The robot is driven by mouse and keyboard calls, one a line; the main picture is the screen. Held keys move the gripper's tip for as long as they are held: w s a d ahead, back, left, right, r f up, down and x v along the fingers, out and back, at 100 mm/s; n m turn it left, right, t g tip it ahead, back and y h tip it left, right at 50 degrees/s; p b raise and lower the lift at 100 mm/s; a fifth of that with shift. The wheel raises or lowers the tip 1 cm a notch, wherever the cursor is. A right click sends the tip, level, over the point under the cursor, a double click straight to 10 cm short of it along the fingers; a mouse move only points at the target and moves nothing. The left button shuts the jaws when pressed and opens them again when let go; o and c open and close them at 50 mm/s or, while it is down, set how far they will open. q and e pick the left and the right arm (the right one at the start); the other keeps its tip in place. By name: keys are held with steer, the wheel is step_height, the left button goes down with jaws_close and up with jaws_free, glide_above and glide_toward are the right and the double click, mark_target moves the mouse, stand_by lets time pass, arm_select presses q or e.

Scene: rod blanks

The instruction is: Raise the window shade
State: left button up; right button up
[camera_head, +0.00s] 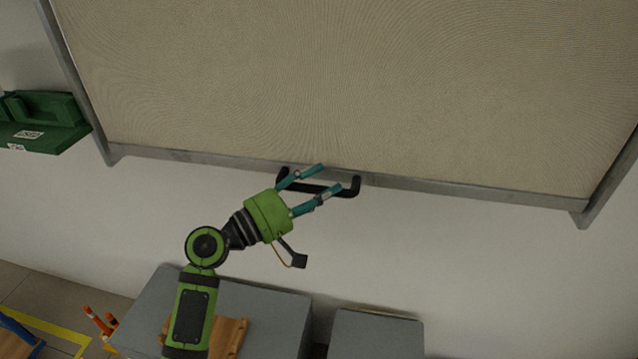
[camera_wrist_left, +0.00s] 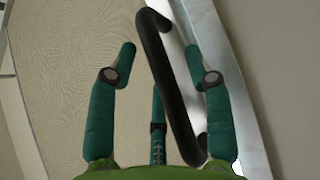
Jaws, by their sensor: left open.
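The beige window shade (camera_head: 340,80) fills the upper part of the head view and is lowered to a grey metal bottom bar (camera_head: 470,187). A black handle (camera_head: 354,188) sits at the middle of that bar. My left gripper (camera_head: 332,177) is open at the handle, its teal fingers reaching up and right over it. In the left wrist view the black handle (camera_wrist_left: 170,75) runs slanted between the spread fingers of my left gripper (camera_wrist_left: 165,55). I cannot tell whether any finger touches it. The shade (camera_wrist_left: 75,70) also shows there. My right gripper is not in view.
A green bin (camera_head: 42,120) is on the wall at the left. Grey cabinets (camera_head: 265,305) stand below, with a wooden piece (camera_head: 233,335) on one. Orange-and-white objects (camera_head: 97,320) are at the lower left. The wall below the shade is bare at the right.

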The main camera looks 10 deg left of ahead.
arm_select(q)
steer(key=shift+s+a, duration=0.1)
jaws_close()
